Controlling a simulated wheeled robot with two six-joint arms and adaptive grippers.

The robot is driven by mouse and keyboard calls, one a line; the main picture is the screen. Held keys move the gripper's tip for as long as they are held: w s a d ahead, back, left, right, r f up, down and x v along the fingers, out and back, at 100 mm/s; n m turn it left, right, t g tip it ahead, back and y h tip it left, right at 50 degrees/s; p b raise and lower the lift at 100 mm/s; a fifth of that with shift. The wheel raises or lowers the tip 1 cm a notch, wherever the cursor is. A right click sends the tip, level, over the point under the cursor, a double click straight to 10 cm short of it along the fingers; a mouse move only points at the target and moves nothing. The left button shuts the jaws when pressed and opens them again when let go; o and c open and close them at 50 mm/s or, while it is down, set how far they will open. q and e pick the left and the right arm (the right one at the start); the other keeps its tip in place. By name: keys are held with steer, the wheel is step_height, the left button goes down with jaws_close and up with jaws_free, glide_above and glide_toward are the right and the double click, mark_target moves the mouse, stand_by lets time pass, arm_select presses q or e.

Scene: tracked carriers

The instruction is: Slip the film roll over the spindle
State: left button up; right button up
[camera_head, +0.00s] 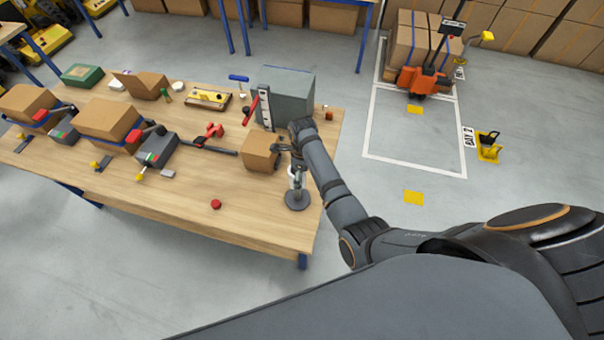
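A small whitish cylinder, which looks like the film roll (295,180), is upright at the table's right end. It stands directly above the dark round base of the spindle (297,201). The spindle's rod is hidden, so I cannot tell whether the roll is around it or just above it. My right gripper (292,163) points down at the top of the roll, beside a cardboard box. Its fingers are too small and dark to show whether they are closed on the roll. My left gripper is not in view.
The cardboard box (260,151) stands close left of my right gripper. A grey cabinet (288,90) with a red lever stands behind. A red knob (216,204) lies on the wooden table (180,212). Bare tabletop lies left of the spindle; the table edge is close on its right.

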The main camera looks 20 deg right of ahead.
steer(key=shift+f, duration=0.2)
stand_by(0.4)
steer(key=shift+f, duration=0.55)
steer(key=shift+b, duration=0.3)
steer(key=shift+f+b, duration=0.6)
steer(key=shift+f, duration=0.55)
steer(key=shift+f, duration=0.2)
steer(key=shift+f+b, duration=0.8)
steer(key=shift+f, duration=0.25)
